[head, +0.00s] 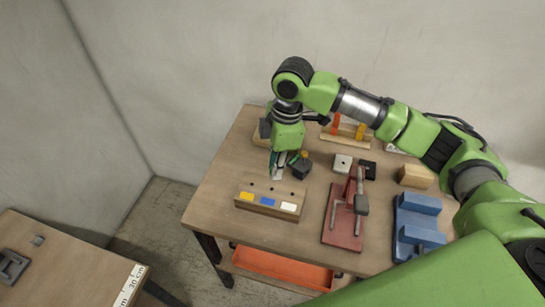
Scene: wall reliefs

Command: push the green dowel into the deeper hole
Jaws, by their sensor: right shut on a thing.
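A wooden block (270,204) with several dark holes along its top and yellow, blue and white patches on its front face lies near the table's front edge. My right gripper (278,172) points down just behind and above this block. It is shut on a slim thing, which I take for the green dowel (282,159); only a small green bit shows between the fingers. The dowel's lower end is hard to make out, and it looks apart from the block. Which hole is deeper cannot be told from here. My left gripper is out of view.
A dark block (301,169) stands close to the right of my gripper. The table's left front corner is clear.

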